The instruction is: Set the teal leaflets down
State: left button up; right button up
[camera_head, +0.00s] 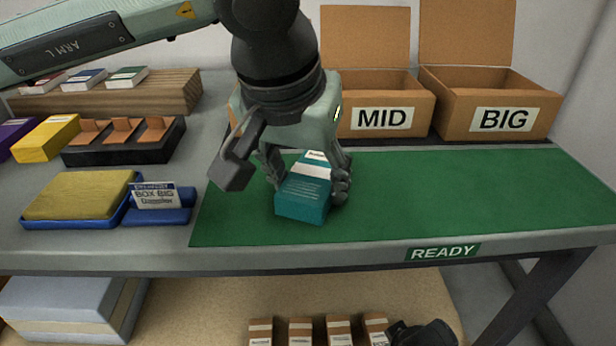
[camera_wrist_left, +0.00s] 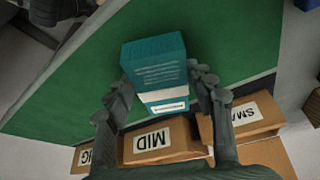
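The teal leaflets (camera_head: 303,196) are a block-shaped pack with a white band, over the green mat (camera_head: 440,195) in the head view. My left gripper (camera_head: 312,180) has a finger on each side of the pack and is shut on it. The left wrist view shows the pack (camera_wrist_left: 155,65) between the two fingers (camera_wrist_left: 163,90). I cannot tell whether its underside touches the mat. My right gripper is not clearly seen; only a dark part, probably of my right arm, shows at the bottom edge of the head view.
Open cartons marked MID (camera_head: 385,118) and BIG (camera_head: 500,120) stand behind the mat; one marked SMA (camera_wrist_left: 245,115) shows in the wrist view. A READY label (camera_head: 443,252) is on the front edge. A blue tray with a yellow pad (camera_head: 80,196) lies left. The mat's right side is clear.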

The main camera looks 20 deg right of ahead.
pick_arm(q)
jog(key=o, duration=0.3)
jog(key=shift+r, duration=0.1)
jog(key=shift+r, duration=0.15)
jog(key=v, duration=1.1)
jog(key=shift+s+a+r, duration=0.1)
jog(key=shift+a+r, duration=0.05)
jog(key=shift+r, duration=0.25)
